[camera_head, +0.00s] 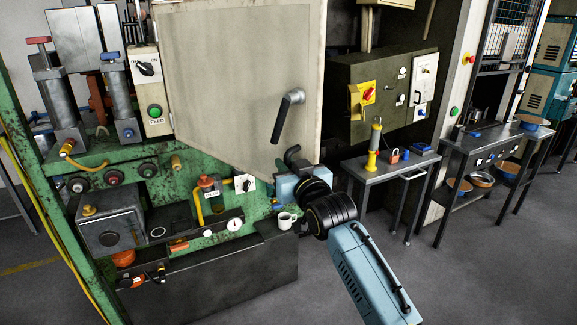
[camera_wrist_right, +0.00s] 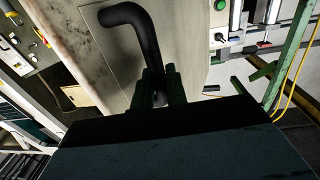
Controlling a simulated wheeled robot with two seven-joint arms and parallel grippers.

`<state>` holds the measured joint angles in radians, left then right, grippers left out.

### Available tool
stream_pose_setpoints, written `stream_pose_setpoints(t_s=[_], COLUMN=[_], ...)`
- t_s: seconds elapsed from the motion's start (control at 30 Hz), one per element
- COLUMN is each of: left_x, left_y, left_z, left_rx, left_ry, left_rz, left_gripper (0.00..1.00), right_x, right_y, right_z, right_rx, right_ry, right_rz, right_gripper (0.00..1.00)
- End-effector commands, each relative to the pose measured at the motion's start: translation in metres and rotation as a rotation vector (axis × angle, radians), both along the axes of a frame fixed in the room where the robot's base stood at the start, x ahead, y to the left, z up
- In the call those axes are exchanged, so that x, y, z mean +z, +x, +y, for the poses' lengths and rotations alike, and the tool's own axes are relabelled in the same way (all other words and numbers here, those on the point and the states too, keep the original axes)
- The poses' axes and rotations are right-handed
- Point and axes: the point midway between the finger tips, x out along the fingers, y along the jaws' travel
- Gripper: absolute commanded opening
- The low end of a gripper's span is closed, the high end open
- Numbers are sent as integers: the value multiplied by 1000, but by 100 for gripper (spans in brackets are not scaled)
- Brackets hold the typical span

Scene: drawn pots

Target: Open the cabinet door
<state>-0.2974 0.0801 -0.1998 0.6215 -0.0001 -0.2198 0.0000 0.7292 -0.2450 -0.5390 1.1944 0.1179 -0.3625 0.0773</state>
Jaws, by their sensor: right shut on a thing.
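The cabinet door (camera_head: 225,75) is a large pale panel at the top middle of the head view, with its right edge showing. Whether it stands ajar I cannot tell. A dark bent lever handle (camera_head: 283,118) sits on its lower right part and slants down. My right gripper (camera_head: 293,156) is at the door's bottom corner, close to the handle's lower end. My left gripper is not in view.
A green machine (camera_head: 110,150) with knobs and gauges fills the left. A small table (camera_head: 390,168) and a workbench (camera_head: 480,150) stand right. Grey floor (camera_head: 465,270) is clear at lower right.

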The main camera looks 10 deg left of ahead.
Motion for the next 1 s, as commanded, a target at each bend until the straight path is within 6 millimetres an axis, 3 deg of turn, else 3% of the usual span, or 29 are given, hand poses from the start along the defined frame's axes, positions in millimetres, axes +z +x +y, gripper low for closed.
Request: stream_pose_setpoints(t_s=[0.07, 0.1, 0.23, 0.67, 1.0], left_x=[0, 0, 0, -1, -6], left_y=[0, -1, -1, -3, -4], left_z=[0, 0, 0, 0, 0], left_rx=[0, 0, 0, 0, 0], left_ry=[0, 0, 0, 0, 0], left_rz=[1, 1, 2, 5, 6], left_gripper=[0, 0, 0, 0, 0], right_x=[4, 4, 3, 0, 0], right_y=[-1, -1, -1, -6, -42], right_z=[2, 2, 1, -3, -28], right_rx=[3, 3, 3, 2, 2], right_ry=[5, 5, 4, 2, 4], right_rz=[-7, -7, -6, -1, -4], right_gripper=[0, 17, 32, 32, 32])
